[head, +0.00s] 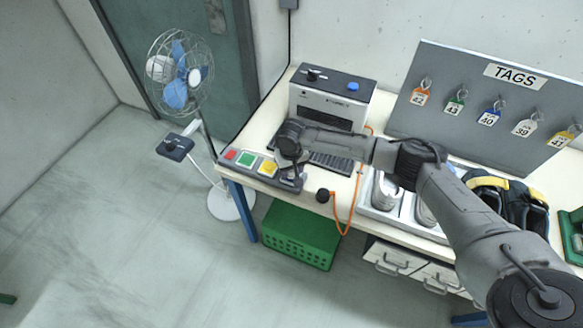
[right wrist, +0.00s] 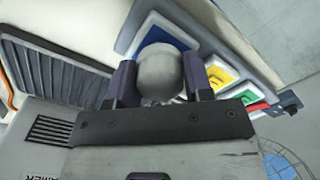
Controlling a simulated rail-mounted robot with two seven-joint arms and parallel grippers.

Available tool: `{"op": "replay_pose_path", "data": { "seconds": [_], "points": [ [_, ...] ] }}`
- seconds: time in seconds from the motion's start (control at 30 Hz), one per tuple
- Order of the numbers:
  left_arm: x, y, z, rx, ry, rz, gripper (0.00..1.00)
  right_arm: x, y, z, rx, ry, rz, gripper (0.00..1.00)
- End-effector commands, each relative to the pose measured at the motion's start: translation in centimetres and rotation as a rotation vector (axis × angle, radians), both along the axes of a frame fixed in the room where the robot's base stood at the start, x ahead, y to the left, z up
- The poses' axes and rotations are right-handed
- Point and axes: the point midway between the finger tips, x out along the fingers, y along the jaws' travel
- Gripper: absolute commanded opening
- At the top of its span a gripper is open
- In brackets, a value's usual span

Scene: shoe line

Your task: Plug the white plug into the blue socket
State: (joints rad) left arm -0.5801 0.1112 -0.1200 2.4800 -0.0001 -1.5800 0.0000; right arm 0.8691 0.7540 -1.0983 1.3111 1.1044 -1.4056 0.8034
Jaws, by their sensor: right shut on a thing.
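The white plug (right wrist: 160,72) shows as a pale rounded body between the two fingers of my right gripper (right wrist: 154,82) in the right wrist view. The gripper is shut on it. The blue socket (right wrist: 166,30) is a blue square on the socket strip, partly hidden behind the plug. I cannot tell whether the plug is in the socket or just above it. In the head view my right gripper (head: 292,173) is over the right end of the strip and hides the plug and most of the blue socket. My left gripper is not in view.
The strip also has yellow (head: 267,168), green (head: 246,160) and red (head: 231,154) sockets. A black plug (head: 322,196) with an orange cord (head: 350,213) lies right of it. A machine (head: 325,105) stands behind. A fan (head: 180,75) stands left; a green crate (head: 300,235) sits below.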

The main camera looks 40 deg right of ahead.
Motion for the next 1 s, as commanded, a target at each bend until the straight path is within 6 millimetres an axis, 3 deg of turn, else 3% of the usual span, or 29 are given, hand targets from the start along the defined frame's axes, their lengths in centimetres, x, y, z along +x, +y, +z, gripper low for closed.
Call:
{"op": "replay_pose_path", "data": {
  "seconds": [1.0],
  "points": [
    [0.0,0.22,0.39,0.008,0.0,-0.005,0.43,0.03,0.03,-0.42,0.001,0.001,-0.001,0.09]
  ]
}}
